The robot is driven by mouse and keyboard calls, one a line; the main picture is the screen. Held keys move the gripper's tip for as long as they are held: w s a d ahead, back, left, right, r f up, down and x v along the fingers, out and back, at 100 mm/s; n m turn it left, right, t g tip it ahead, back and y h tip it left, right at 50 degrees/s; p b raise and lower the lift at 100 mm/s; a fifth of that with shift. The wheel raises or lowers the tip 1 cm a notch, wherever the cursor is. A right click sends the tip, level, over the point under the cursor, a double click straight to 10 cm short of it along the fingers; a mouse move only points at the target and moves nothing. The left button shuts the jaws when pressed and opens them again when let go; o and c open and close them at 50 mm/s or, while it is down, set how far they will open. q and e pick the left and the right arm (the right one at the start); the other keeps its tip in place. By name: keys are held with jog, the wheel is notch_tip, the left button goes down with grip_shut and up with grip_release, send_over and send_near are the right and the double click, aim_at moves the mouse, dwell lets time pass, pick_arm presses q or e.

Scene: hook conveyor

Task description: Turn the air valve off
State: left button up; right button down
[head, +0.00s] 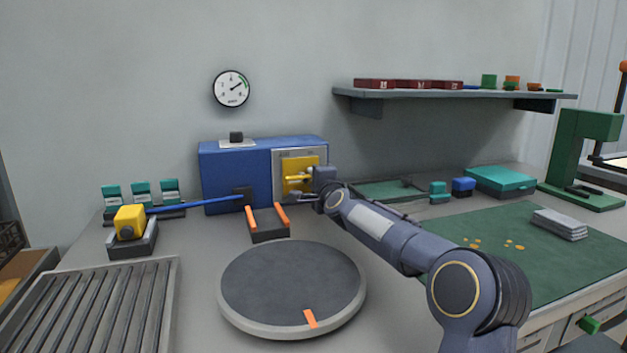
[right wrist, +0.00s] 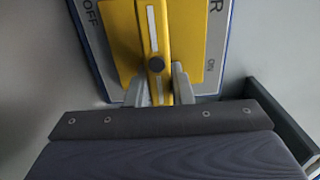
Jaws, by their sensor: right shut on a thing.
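The air valve is a yellow lever (head: 297,178) on a yellow plate, set in a pale panel on the front of a blue box (head: 236,172). In the right wrist view the lever (right wrist: 152,30) has a white stripe and a dark round knob. "OFF" shows at the upper left of the panel and "ON" at the right. My right gripper (head: 309,184) reaches the panel from the right; in the right wrist view its fingers (right wrist: 161,88) are shut around the lever's near end. The fingertips are partly hidden by the lever. My left gripper is not in view.
A round gauge (head: 231,89) hangs on the wall. A grey turntable (head: 291,283) stands in front of the box, with an orange-edged cradle (head: 268,227) behind it. A yellow block (head: 129,222) with a blue rod is at left. A shelf (head: 455,94) overhangs the back right.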

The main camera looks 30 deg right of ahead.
jog(key=c, duration=1.3)
grip_release()
jog(key=shift+s, duration=0.1)
jog(key=b+v, duration=0.2)
jog(key=v, duration=0.5)
jog(key=shift+f, duration=0.1)
jog(key=shift+s+a, duration=0.1)
jog(key=shift+s, duration=0.25)
